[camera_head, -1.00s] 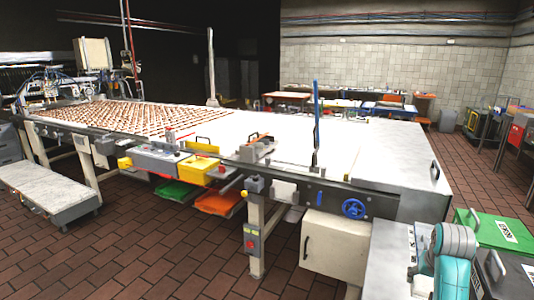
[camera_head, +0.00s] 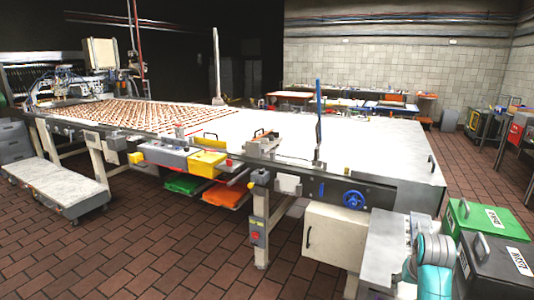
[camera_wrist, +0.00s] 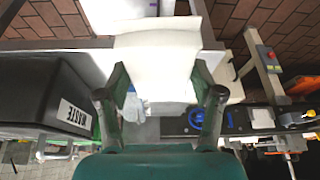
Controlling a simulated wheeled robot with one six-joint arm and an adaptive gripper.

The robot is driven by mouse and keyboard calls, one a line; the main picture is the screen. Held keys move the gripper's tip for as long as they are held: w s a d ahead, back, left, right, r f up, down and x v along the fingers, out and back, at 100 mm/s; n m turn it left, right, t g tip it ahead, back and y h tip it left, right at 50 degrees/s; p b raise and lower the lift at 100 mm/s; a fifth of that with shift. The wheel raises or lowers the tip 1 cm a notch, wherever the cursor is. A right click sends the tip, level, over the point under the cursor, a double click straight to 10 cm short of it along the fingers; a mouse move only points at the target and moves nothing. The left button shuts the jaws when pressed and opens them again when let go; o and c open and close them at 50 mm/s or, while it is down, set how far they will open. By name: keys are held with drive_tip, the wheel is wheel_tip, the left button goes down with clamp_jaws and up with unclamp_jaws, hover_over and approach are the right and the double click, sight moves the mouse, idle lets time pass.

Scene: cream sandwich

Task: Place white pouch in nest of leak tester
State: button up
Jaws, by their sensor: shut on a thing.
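My gripper (camera_wrist: 160,82) shows in the wrist view, with one dark green finger on each side of a white pouch (camera_wrist: 157,68). It is shut on the pouch, which reaches forward beyond the fingertips. The pouch appears held above the surfaces below. In the head view only teal and grey parts of my arm show at the lower right; the gripper and pouch are out of sight there. I cannot make out the leak tester or its nest in either view.
A long conveyor table (camera_head: 385,150) crosses the head view, with brown pieces at its far left. A green lidded bin (camera_head: 470,222) and a dark bin (camera_head: 490,268) labelled waste stand at the lower right. A low cart (camera_head: 60,180) stands on the open tiled floor at left.

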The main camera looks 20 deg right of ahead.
drive_tip(key=w+a+f+n+y, duration=0.15)
drive_tip(key=w+a+f, duration=0.25)
drive_tip(key=a+f, duration=0.5)
drive_tip(key=w+a+f+n, duration=0.3)
drive_tip(key=a+f, duration=0.3)
drive_tip(key=a, duration=0.6)
drive_tip(key=s+a+f+n+y, duration=0.1)
drive_tip(key=s+a+f+n, duration=0.1)
drive_tip(key=a+f, duration=0.4)
drive_tip(key=s+a+f+n+t, duration=0.1)
drive_tip(key=a+f, duration=0.4)
drive_tip(key=a, duration=0.9)
drive_tip(key=shift+s+f+n+y, duration=0.35)
drive_tip(key=shift+s+n, duration=0.05)
drive_tip(key=shift+n, duration=0.25)
drive_tip(key=shift+d, duration=0.1)
